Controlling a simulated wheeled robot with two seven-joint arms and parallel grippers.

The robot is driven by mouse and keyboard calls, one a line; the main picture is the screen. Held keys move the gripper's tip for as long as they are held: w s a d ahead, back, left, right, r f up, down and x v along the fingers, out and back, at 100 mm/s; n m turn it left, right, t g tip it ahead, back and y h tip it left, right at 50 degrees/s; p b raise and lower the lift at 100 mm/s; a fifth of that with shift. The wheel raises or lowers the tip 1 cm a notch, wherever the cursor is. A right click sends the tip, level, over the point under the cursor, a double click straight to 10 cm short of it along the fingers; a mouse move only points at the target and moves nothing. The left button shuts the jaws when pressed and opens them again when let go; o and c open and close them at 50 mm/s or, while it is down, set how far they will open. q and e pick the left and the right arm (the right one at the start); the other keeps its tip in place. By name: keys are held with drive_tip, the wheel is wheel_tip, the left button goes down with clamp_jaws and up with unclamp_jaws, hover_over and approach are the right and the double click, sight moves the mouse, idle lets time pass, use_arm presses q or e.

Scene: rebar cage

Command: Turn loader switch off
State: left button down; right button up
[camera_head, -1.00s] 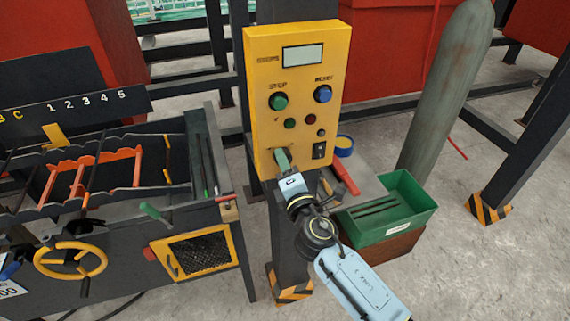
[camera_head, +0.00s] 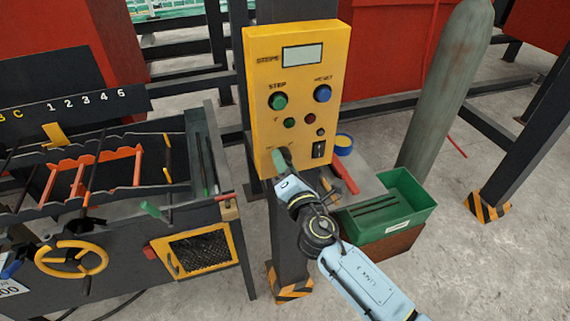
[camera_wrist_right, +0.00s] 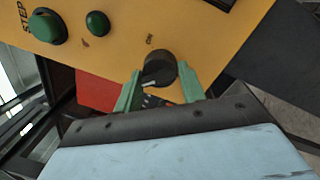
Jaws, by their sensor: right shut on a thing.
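The yellow control panel (camera_head: 298,60) stands on a dark post in the middle of the head view. My right gripper (camera_head: 280,158) is at the panel's lower left corner and hides the switch there. In the right wrist view, a black round knob (camera_wrist_right: 159,68) with a pale pointer mark sits by an "ON" label. The green fingers of my right gripper (camera_wrist_right: 160,78) are on both sides of this knob and closed on it. The pale mark points to the lower left in that view. My left gripper is not seen.
A green step button (camera_head: 278,101), a blue reset button (camera_head: 322,93) and a black rocker switch (camera_head: 319,150) are on the same panel. A green bin (camera_head: 410,205) stands to the right below, and a machine with a yellow handwheel (camera_head: 70,260) is at left.

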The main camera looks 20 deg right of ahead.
drive_tip(key=o, duration=0.8)
drive_tip(key=shift+f, duration=0.25)
drive_tip(key=shift+o, duration=0.7)
drive_tip(key=shift+r, duration=0.15)
drive_tip(key=shift+s, duration=0.1)
drive_tip(key=s+f+b, duration=0.1)
drive_tip(key=s+b, duration=0.1)
drive_tip(key=s, duration=1.1)
drive_tip(key=shift+s+d+b, duration=0.15)
drive_tip(key=shift+d+b, duration=0.1)
drive_tip(key=shift+b, duration=0.1)
